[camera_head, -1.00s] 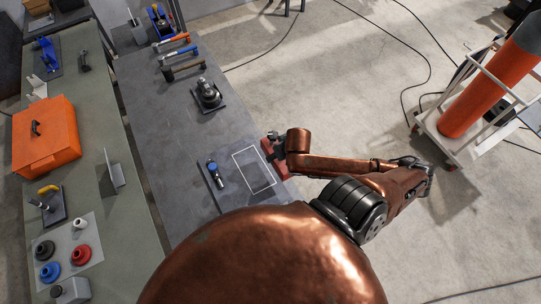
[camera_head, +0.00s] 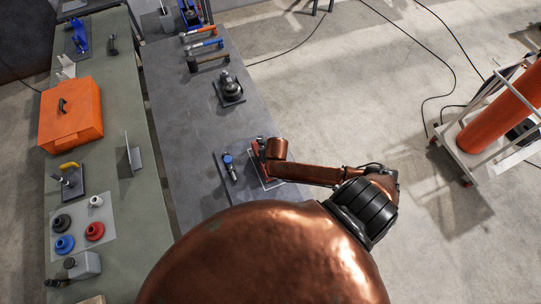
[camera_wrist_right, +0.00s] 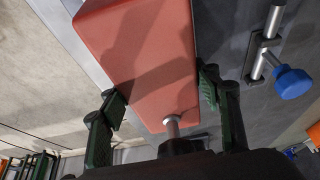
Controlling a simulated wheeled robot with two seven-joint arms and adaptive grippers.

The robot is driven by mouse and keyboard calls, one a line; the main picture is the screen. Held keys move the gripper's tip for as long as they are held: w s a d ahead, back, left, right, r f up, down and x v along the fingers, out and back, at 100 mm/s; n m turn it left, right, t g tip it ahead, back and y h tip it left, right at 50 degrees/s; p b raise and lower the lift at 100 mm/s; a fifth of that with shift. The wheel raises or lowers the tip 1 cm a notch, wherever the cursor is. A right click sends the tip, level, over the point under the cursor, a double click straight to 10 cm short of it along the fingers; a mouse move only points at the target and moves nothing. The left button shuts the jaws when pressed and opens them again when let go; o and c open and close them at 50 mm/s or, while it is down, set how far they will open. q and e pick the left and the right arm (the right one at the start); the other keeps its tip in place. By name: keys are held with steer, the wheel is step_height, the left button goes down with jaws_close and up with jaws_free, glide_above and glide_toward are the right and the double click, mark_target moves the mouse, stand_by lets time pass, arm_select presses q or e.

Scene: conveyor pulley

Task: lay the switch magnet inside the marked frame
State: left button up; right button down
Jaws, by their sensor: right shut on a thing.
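The switch magnet is a red block with a metal stub at one end; it fills the upper middle of the right wrist view (camera_wrist_right: 145,55). My right gripper (camera_wrist_right: 164,97) is shut on it, one dark green finger on each side. In the head view the red block (camera_head: 257,149) shows beside my copper wrist, over the marked frame. The marked frame is a thin white outline (camera_head: 265,188) on the dark grey table; my arm and the block hide much of it. I cannot tell whether the block touches the table. My left gripper is not in view.
A blue-knobbed clamp on a dark plate (camera_head: 229,167) lies just left of the frame. A dark round device (camera_head: 229,90) and several hammers (camera_head: 204,45) lie farther up the table. A green table with an orange case (camera_head: 71,112) stands at left.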

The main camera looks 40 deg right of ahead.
steer(key=shift+w+f+p, duration=0.1)
steer(key=shift+f+p, duration=0.2)
steer(key=shift+f, duration=0.95)
steer(key=c, duration=0.7)
jaws_free()
steer(key=shift+s+f, duration=0.2)
steer(key=v, duration=1.2)
steer(key=shift+r, duration=0.15)
steer(key=shift+w, duration=0.1)
